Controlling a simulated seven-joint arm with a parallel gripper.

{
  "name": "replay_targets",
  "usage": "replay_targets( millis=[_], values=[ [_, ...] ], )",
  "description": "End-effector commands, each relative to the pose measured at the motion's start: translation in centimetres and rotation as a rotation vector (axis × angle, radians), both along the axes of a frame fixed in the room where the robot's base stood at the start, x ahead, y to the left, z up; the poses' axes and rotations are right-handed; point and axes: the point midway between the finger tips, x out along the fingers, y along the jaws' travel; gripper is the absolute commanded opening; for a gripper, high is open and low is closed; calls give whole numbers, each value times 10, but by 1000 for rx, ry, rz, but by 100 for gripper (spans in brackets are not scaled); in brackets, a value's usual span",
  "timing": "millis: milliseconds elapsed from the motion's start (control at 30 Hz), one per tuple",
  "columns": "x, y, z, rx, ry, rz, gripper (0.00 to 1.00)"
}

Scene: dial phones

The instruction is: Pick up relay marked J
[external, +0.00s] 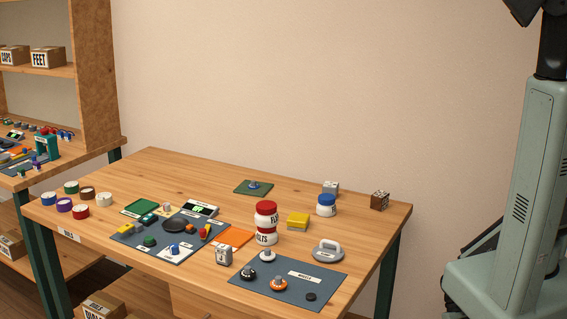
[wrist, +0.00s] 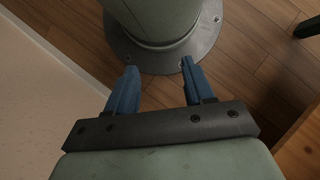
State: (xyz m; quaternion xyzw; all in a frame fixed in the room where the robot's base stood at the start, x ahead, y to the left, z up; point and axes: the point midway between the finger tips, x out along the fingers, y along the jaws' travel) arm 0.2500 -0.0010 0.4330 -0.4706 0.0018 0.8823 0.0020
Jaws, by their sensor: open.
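My gripper (wrist: 158,68) shows in the wrist view with its two blue fingers apart and nothing between them. It points down at the wood floor beside a round grey-green base, away from the table. It is not visible in the external view. I cannot make out a letter J on anything. Small block-like things in the external view include a grey box (external: 223,256) at the front middle, a light grey block (external: 330,187) at the back and a brown block (external: 380,200) at the back right. I cannot tell which thing is the relay.
The wooden table (external: 170,169) holds a cluttered dark mat (external: 141,242) and another dark mat (external: 318,300) with knobbed parts. Shelves are at left. The table's back left is clear.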

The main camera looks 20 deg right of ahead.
Motion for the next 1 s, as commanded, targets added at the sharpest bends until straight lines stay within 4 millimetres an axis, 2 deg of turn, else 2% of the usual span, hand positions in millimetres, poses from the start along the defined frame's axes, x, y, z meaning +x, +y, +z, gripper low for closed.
replay_targets(
  millis=[100, 333, 467, 567, 767, 1000],
  values=[
    [0, 0, 0, 0, 0, 0, 62],
    [0, 1, 0, 2, 1, 1, 62],
    [2, 12, -2, 19, 7, 10, 62],
    [5, 29, -4, 48, 18, 25, 62],
    [7, 80, -7, 129, 56, 62, 62],
    [-1, 142, -7, 227, 116, 108, 62]
  ],
)
